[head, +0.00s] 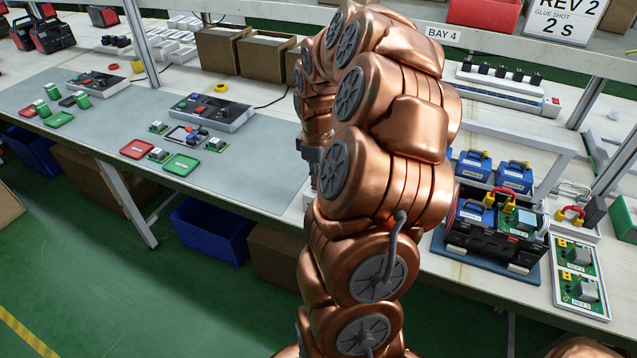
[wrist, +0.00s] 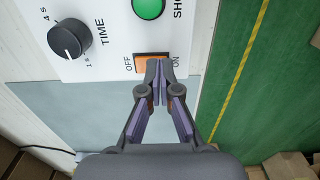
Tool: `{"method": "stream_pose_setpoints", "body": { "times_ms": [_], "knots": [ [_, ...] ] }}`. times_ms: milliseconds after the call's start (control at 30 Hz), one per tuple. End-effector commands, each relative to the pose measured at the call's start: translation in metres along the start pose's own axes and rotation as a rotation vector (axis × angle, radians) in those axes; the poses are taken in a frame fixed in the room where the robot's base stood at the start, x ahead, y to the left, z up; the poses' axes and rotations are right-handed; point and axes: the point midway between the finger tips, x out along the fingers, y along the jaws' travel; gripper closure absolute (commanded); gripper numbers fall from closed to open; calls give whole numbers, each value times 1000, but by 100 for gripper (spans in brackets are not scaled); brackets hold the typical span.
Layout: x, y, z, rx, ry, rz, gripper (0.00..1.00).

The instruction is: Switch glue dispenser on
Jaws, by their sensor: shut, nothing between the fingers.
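The glue dispenser's white panel (wrist: 105,62) fills the upper left of the wrist view. An orange rocker switch (wrist: 151,57) sits at its lower edge, marked OFF on the left and ON on the right. My gripper (wrist: 159,66) is shut and empty. Its fingertips are over the right, ON part of the switch and cover some of it; I cannot tell whether they touch it or which way it is tipped. A black TIME knob (wrist: 70,39) and a green SHOT button (wrist: 148,6) are also on the panel. In the head view my copper arm hides most of the dispenser.
A sign (head: 562,18) reads REV 2, GLUE SHOT 2 S. A black crate with blue units (head: 492,228) stands right of my arm, beside circuit boards (head: 580,275). A grey mat (head: 250,165) with small parts and trays lies left. Blue bins (head: 213,228) stand below the bench.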

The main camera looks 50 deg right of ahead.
Motion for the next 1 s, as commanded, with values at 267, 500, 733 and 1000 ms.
{"method": "stream_pose_setpoints", "body": {
  "times_ms": [267,500,733,1000],
  "knots": [
    [2,0,0,0,0,0,100],
    [-6,0,0,0,1,2,100],
    [-21,0,0,-1,0,0,100],
    [-39,0,0,0,0,1,100]
  ]
}}
